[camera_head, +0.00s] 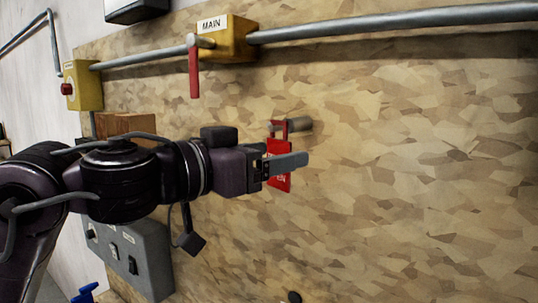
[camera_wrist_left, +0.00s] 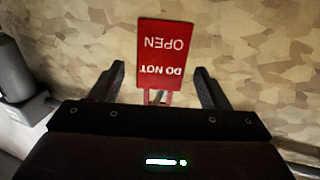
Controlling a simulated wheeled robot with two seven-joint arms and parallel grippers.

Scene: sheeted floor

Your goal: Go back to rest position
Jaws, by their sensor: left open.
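A red tag (camera_head: 279,183) hangs on the board at a short metal peg (camera_head: 300,125), its red upper loop at the peg. The tag reads "DO NOT OPEN" upside down in the left wrist view (camera_wrist_left: 165,60). My left gripper (camera_head: 288,163) is in front of the tag and hides its middle. In the left wrist view, its open fingers (camera_wrist_left: 158,78) stand on either side of the tag's lower picture end, with visible gaps. My right gripper is not in view.
A yellow box labelled MAIN (camera_head: 228,40) with a red lever (camera_head: 194,72) sits on a grey pipe (camera_head: 400,19). A yellow box with a red button (camera_head: 82,86) and a grey switch box (camera_head: 130,255) are at the left. The board is clear at right.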

